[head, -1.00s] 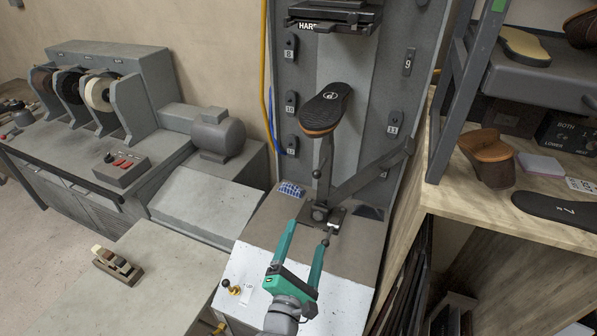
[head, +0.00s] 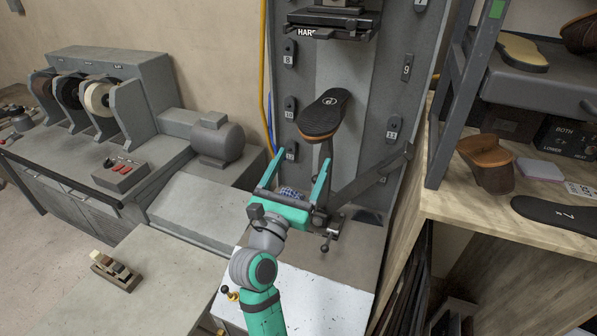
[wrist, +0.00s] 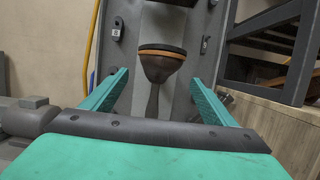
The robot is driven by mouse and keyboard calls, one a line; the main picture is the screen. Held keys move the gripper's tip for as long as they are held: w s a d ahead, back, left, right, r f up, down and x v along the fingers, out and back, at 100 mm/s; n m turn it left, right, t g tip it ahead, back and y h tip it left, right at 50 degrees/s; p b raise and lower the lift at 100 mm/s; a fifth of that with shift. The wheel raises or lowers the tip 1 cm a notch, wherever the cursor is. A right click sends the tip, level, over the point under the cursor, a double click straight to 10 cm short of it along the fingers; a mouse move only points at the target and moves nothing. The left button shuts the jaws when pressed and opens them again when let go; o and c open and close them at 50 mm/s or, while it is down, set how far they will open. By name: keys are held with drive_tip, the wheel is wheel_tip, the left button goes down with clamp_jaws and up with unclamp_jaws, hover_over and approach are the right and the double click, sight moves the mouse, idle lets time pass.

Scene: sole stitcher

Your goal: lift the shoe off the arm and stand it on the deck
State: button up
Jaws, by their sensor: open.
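The shoe (head: 324,115) sits sole up on top of the machine's upright arm (head: 325,172). Its sole is black with a round mark, over a tan-brown edge. In the wrist view the shoe (wrist: 161,62) shows edge-on beyond and between my fingers, apart from them. My gripper (head: 302,170) is open and empty, below and in front of the shoe, fingers pointing up and away; its jaws also show in the wrist view (wrist: 158,88). The deck (head: 350,250) is the grey-brown surface at the arm's foot, partly hidden by my arm.
A slanted bar (head: 370,178) rises to the right of the arm. A dark plate (head: 330,22) hangs above the shoe. The right bench (head: 470,210) holds other shoe parts.

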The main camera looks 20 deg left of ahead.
sight(312, 141)
drive_tip(key=shift+x, duration=3.75)
drive_tip(key=c, duration=0.8)
drive_tip(key=shift+s+a, duration=0.1)
drive_tip(key=shift+a, duration=0.05)
drive_tip(key=c, duration=0.8)
drive_tip(key=shift+r, duration=0.15)
drive_tip(key=shift+d, duration=0.2)
drive_tip(key=shift+w+d, duration=0.1)
drive_tip(key=shift+w, duration=0.1)
drive_tip(key=shift+s, duration=0.1)
